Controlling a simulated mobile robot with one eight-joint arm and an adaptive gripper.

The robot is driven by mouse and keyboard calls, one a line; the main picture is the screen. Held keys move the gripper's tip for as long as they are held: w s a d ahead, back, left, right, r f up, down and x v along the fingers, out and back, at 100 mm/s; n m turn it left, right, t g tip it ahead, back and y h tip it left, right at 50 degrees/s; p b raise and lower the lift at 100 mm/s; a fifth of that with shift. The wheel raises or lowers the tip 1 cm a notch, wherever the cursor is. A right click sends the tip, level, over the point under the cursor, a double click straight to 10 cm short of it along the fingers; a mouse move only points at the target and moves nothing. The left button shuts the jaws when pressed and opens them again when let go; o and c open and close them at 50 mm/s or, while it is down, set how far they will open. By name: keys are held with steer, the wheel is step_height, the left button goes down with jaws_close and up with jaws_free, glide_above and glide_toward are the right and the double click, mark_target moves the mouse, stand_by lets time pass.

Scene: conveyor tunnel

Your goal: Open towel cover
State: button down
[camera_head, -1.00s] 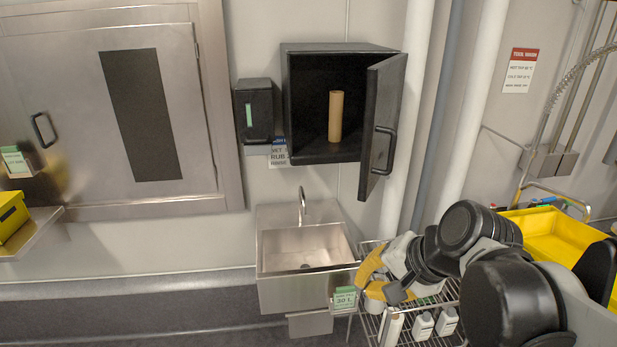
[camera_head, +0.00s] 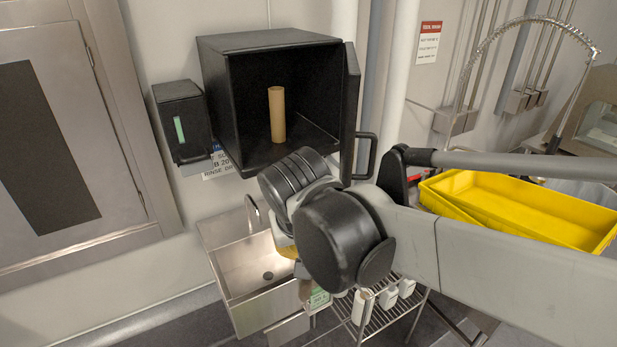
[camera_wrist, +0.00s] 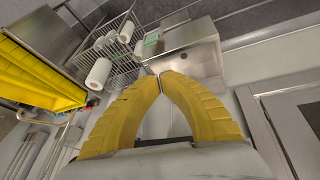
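The black towel cabinet (camera_head: 290,42) hangs on the wall above the sink. Its cover (camera_head: 350,110), a black door hinged at the right, stands wide open and is seen nearly edge-on. A dark bar handle (camera_head: 367,155) is on the cover's right-hand face. A brown cardboard tube (camera_head: 277,115) stands upright inside. My arm crosses below the cabinet in the head view and mostly hides my gripper; only a bit of yellow (camera_head: 288,252) shows. In the wrist view my gripper (camera_wrist: 160,74) has its yellow fingertips together with nothing between them. It is apart from the cover and points down towards the sink.
A small black dispenser (camera_head: 181,115) is left of the cabinet. Yellow trays (camera_head: 520,205) and a coiled hose are at the right.

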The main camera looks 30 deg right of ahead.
steer(key=w+d+r+m+g+h+p, duration=0.1)
steer(key=w+r+m+g+h+p, duration=0.3)
steer(key=w+r+p, duration=0.65)
steer(key=s+d+f+m+h, duration=0.1)
steer(key=s+d+f, duration=0.1)
steer(key=d+f, duration=0.5)
steer(key=shift+d+f, duration=0.25)
steer(key=shift+d, duration=1.1)
steer(key=shift+s+t, duration=0.1)
steer(key=shift+t, duration=0.2)
steer(key=s+d+n+t, duration=0.1)
steer(key=s+d, duration=0.2)
steer(key=d, duration=0.4)
steer(key=s+d+n, duration=0.1)
steer(key=s+d, duration=0.3)
steer(key=d, duration=0.3)
steer(key=shift+s+d+n+t, duration=0.2)
steer(key=shift+d+n+t, duration=0.1)
steer(key=shift+d+t, duration=0.1)
steer(key=shift+a+b, duration=0.1)
steer(key=shift+b, duration=0.2)
